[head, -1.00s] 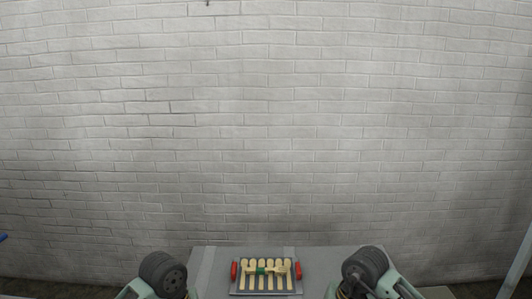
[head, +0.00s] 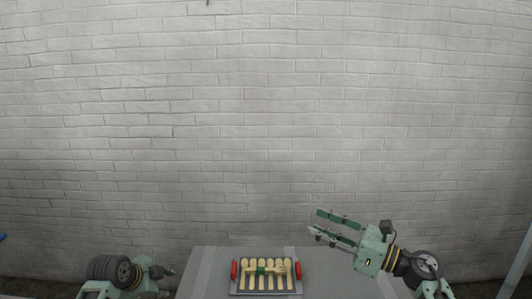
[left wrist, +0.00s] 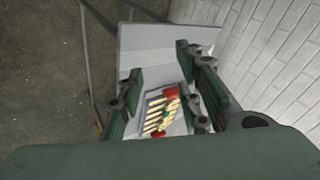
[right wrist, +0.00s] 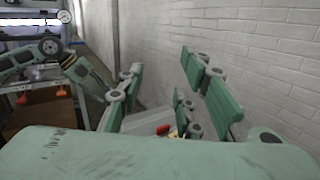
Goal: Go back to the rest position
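My right gripper (head: 316,222) is raised above the right side of the table in the head view. Its fingers point left and are spread, with nothing between them; the right wrist view also shows them apart (right wrist: 162,64). My left gripper (head: 156,272) is low at the left in the head view, only partly visible. In the left wrist view its fingers (left wrist: 157,64) are apart and empty. A tray (head: 236,291) with several pale wooden spoons (head: 260,281) lies on the table, apart from both grippers. A pale bar with a green middle (head: 262,269) lies across the spoons.
The grey table (head: 207,271) is bare around the tray. Red handles (head: 235,270) flank the tray. A white brick wall (head: 265,130) stands behind the table. A shelf rack (right wrist: 45,92) shows at the left of the right wrist view.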

